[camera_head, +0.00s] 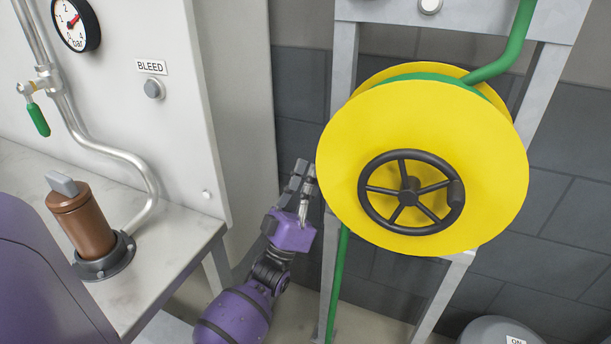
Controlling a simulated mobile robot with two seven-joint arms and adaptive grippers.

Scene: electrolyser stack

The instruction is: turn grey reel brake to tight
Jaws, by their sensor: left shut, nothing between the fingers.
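A large yellow reel (350,135) wound with green hose hangs in a light grey metal frame at the right. A dark grey handwheel (408,198) with several spokes and a small grip on its right side sits on the reel's face. A pale grey round knob (430,5) is on the frame's top crossbar, cut by the picture's top edge. No brake label or tight mark is readable. My left gripper (305,172) is shut and empty, fingers pointing up, just left of the reel's rim. I cannot tell whether it touches the reel or frame. My right gripper is out of view.
A white cabinet with a BLEED button (153,89) and a gauge (75,24) stands at the left. A brown cylinder with a grey top (82,225) and a green-handled valve (38,119) are by its bench (180,240). A grey rounded thing (490,332) is at bottom right.

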